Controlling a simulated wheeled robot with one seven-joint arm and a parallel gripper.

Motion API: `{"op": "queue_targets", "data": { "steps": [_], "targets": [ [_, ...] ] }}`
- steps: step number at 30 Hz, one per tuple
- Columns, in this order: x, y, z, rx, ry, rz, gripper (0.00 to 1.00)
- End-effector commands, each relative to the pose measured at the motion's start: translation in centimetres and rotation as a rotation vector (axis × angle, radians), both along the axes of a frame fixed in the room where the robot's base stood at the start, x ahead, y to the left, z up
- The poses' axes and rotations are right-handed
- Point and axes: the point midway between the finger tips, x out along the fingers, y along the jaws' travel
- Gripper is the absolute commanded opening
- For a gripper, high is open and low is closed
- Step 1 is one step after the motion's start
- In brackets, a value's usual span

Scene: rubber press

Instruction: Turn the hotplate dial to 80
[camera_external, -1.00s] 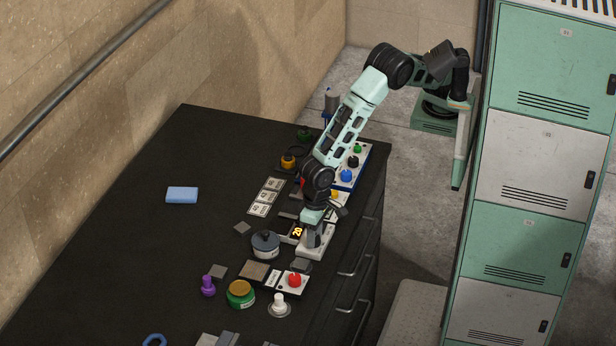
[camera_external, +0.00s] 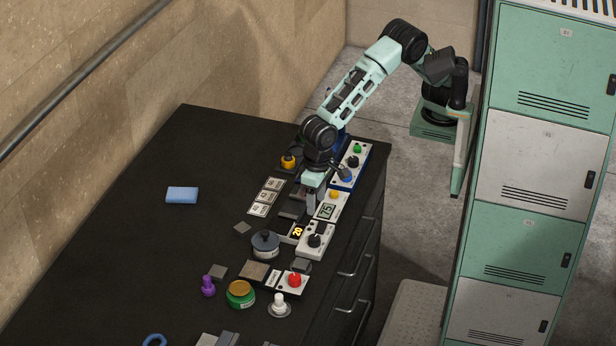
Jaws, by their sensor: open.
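A white control box (camera_external: 307,252) with a black dial (camera_external: 314,241) sits near the right edge of the dark bench. A small display with glowing yellow digits (camera_external: 297,231), which seem to read 20, lies just left of it. The dial's pointer setting is too small to read. A grey lidded pot (camera_external: 265,243) stands left of the display. My gripper (camera_external: 311,206) is open, pointing down, behind the dial and apart from it, beside another display (camera_external: 327,210) that reads 75. Its fingertips are small and partly unclear.
A yellow knob (camera_external: 334,195) and a blue-edged panel with several coloured knobs (camera_external: 351,165) lie behind, close to my arm. A red button (camera_external: 294,280), a green jar (camera_external: 240,294) and a white knob (camera_external: 279,306) are in front. The bench's left side is mostly clear, with a blue block (camera_external: 182,195).

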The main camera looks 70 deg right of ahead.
Motion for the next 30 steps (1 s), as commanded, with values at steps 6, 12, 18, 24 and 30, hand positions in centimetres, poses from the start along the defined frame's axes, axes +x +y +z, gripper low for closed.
{"op": "queue_targets", "data": {
  "steps": [6, 12, 18, 24, 30],
  "targets": [
    [0.0, -0.1, 3.7, 0.003, -0.001, 0.001, 0.53],
    [0.0, -0.3, 5.1, 0.0, 0.0, 0.0, 0.53],
    [0.0, -0.3, 5.2, -0.001, 0.0, 0.0, 0.53],
    [0.2, -0.9, 5.3, 0.001, 0.005, 0.005, 0.53],
    [1.3, -8.5, 6.3, 0.036, 0.048, 0.127, 0.53]
  ]
}}
